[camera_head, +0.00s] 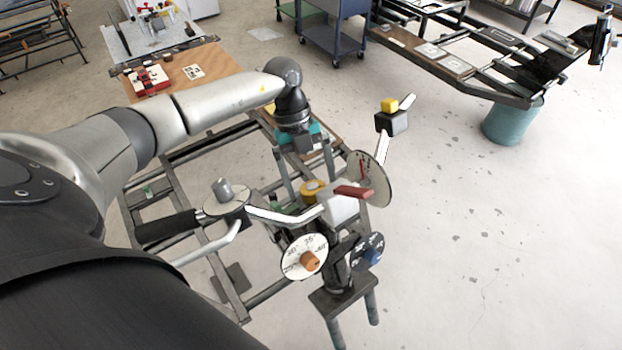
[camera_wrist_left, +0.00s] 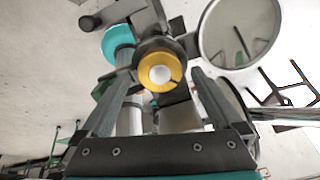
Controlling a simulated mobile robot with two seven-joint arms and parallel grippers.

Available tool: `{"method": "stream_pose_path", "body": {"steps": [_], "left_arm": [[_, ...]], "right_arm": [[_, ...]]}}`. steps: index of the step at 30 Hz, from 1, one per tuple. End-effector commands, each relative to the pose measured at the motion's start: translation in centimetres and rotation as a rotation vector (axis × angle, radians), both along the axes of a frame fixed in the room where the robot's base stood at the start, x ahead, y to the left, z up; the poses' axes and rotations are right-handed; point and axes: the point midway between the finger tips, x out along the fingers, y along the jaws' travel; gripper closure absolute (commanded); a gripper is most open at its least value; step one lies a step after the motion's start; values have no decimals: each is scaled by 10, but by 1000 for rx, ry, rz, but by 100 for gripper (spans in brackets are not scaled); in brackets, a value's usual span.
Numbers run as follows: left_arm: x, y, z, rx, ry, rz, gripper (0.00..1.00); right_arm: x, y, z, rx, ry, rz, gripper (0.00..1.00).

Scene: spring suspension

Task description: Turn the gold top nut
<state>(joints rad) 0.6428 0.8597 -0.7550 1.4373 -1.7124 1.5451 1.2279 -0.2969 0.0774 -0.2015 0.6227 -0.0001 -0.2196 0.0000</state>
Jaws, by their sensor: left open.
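The gold top nut (camera_head: 312,186) sits on top of the suspension fixture, beside a grey-white block (camera_head: 340,208). In the left wrist view it is a yellow ring (camera_wrist_left: 160,72) with a pale centre, inside a dark round collar. My left gripper (camera_head: 306,180) reaches down over the fixture with its two fingers apart. In the left wrist view the open fingers (camera_wrist_left: 160,78) point to either side of the nut, with a visible gap on each side. How deep the fingertips reach along the nut cannot be told. My right gripper is not in view.
Close around the nut are a dial with a red handle (camera_head: 353,192), a white dial with an orange knob (camera_head: 303,257) and a black-handled lever (camera_head: 168,226). A yellow-topped block (camera_head: 390,118) stands on an arm at right. Open floor (camera_head: 490,220) lies farther right.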

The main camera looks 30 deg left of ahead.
Motion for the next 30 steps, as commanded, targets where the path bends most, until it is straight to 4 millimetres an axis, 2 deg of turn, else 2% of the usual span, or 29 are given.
{"method": "stream_pose_path", "body": {"steps": [11,30], "left_arm": [[-1,-2,-6,1,-1,0,1],[-1,-2,-5,1,0,1,73]], "right_arm": [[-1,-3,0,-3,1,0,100],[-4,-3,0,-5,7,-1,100]]}}
